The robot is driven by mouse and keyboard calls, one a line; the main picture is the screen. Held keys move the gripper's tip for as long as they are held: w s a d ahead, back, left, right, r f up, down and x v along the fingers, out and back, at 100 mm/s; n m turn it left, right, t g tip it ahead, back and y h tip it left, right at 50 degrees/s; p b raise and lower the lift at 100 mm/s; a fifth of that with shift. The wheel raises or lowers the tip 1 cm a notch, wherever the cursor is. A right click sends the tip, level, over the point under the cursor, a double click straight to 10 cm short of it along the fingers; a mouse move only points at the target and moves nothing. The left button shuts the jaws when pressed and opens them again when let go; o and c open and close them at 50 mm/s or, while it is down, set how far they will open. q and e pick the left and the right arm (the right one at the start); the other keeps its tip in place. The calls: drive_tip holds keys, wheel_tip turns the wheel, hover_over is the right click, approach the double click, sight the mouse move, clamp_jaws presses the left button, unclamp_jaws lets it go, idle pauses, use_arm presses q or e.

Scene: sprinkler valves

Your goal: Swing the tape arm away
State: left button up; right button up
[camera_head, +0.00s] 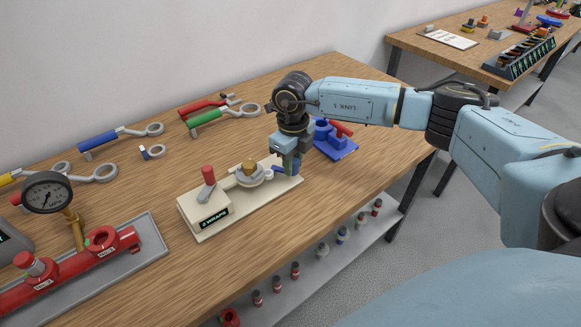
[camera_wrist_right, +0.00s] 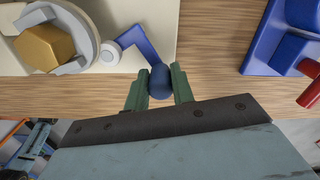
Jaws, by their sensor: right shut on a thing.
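The tape station (camera_head: 205,217) is a cream base on the wooden bench, with a red-knobbed lever and a dark label reading "2 WRAPS". A brass hex fitting (camera_wrist_right: 50,47) sits in its grey round holder; it also shows in the head view (camera_head: 249,164). The blue tape arm (camera_wrist_right: 140,42) has a white roller (camera_wrist_right: 110,53) at one end, close beside the holder, and a dark blue knob (camera_wrist_right: 159,82) at the other. My right gripper (camera_wrist_right: 159,90) is shut on the knob, at the base's edge. In the head view my right gripper (camera_head: 289,166) partly hides the arm. My left gripper is out of view.
A blue fixture (camera_head: 335,144) with a red handle stands just right of my right gripper. Several wrenches (camera_head: 220,116) lie toward the wall. A red manifold with a gauge (camera_head: 47,192) sits on a grey tray at left. Small parts stand on a lower shelf (camera_head: 305,262).

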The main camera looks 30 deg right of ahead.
drive_tip(key=shift+w+d+n+b, duration=0.2)
drive_tip(key=shift+w+n+b, duration=0.05)
drive_tip(key=shift+n, duration=0.45)
drive_tip(key=shift+w+d+n+b, duration=0.2)
drive_tip(key=shift+n, duration=0.5)
drive_tip(key=shift+r, duration=0.1)
drive_tip(key=o, duration=1)
wheel_tip(320, 180, up, 13)
drive_tip(key=shift+r, duration=0.15)
